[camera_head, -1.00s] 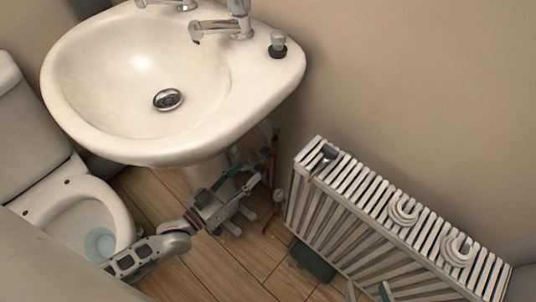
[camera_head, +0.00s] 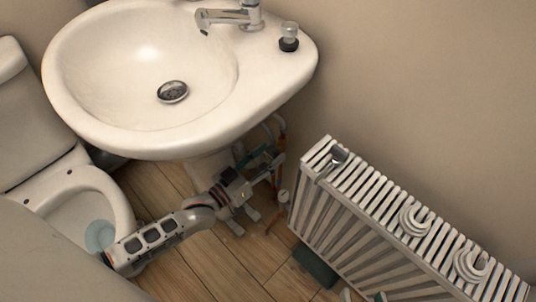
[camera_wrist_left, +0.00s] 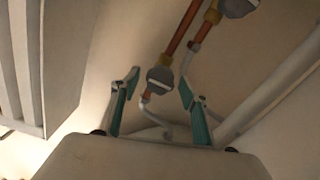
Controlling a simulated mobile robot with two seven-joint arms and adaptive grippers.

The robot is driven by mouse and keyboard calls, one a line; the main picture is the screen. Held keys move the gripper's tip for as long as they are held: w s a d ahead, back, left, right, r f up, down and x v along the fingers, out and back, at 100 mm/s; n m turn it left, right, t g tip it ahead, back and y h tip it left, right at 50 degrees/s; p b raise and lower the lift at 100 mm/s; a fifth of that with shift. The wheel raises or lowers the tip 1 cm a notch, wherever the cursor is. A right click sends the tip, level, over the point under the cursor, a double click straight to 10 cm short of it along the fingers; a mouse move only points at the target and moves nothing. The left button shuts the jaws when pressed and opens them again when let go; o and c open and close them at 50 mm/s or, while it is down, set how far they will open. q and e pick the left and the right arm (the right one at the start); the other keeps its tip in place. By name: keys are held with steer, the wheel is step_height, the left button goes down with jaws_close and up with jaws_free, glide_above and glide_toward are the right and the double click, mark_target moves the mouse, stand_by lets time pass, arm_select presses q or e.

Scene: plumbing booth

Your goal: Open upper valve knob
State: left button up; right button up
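Two grey valve knobs with brass collars sit on copper pipes in the left wrist view. One knob (camera_wrist_left: 160,79) is between the fingers of my left gripper (camera_wrist_left: 160,88), and the other knob (camera_wrist_left: 238,7) is beyond them at the top edge. I cannot tell which is the upper one. The teal-padded fingers are spread apart, with visible gaps to the nearer knob. In the head view my left gripper (camera_head: 264,162) reaches under the sink beside the pipes, where the knobs are hard to make out. Two tips of my right gripper (camera_head: 362,296) show apart at the bottom edge.
The white sink (camera_head: 130,135) overhangs my left gripper. A white radiator (camera_head: 345,225) stands to the right, with a dark-headed tool (camera_head: 338,155) and white coils (camera_head: 414,219) on top. The toilet (camera_head: 75,190) is at the left.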

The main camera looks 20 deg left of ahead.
arm_select(q)
steer(key=c, duration=1)
